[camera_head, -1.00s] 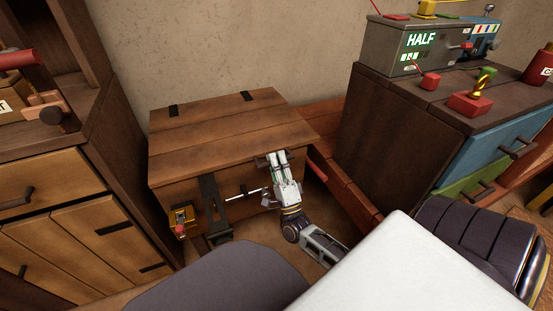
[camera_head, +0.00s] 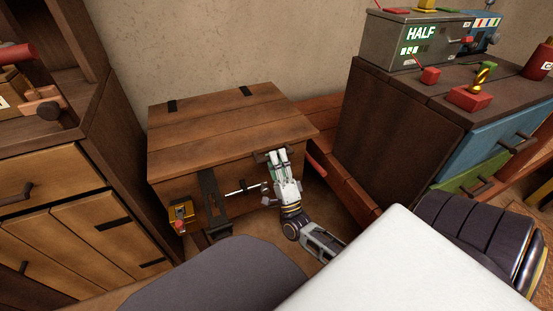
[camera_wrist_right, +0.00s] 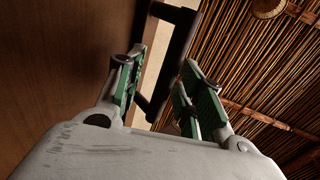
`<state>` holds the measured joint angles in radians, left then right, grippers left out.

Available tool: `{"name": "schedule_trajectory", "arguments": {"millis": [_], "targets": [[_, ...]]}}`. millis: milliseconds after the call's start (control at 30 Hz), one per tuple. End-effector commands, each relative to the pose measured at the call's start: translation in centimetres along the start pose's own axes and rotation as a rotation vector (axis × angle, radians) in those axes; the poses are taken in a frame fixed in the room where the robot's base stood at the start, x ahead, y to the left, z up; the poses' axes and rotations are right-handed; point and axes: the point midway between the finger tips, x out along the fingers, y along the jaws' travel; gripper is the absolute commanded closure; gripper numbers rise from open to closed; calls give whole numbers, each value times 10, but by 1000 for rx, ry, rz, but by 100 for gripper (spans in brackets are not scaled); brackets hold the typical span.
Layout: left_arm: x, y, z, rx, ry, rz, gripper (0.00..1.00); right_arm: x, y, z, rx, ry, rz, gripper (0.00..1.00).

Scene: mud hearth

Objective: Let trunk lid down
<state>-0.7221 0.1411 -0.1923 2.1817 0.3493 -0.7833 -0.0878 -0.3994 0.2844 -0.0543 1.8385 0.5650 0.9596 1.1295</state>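The wooden trunk lid (camera_head: 225,130) lies about flat over the trunk (camera_head: 180,190) in the head view, with two dark hinges along its back edge. I cannot tell whether a thin gap is left under the front edge. A dark lid handle (camera_head: 262,156) sits at the front edge, partly hidden by my right gripper (camera_head: 279,156). In the right wrist view the right gripper's (camera_wrist_right: 160,88) green-padded fingers stand apart, with the dark handle (camera_wrist_right: 178,55) showing between and beyond them. Contact with the handle is unclear. My left gripper is not in view.
A drawer cabinet (camera_head: 60,190) stands close on the left. A dark cabinet (camera_head: 390,130) with a grey box (camera_head: 415,45) reading HALF stands right.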

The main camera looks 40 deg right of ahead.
Motion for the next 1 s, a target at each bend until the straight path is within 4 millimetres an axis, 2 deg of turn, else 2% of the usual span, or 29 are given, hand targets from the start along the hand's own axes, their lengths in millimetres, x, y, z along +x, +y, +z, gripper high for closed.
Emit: {"name": "schedule_trajectory", "arguments": {"millis": [267,733,1000], "targets": [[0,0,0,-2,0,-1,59,-26,1,0,0,0,4,63],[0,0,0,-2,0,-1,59,-95,1,0,-1,-1,7,63],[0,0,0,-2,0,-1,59,-116,0,0,0,-1,5,63]]}}
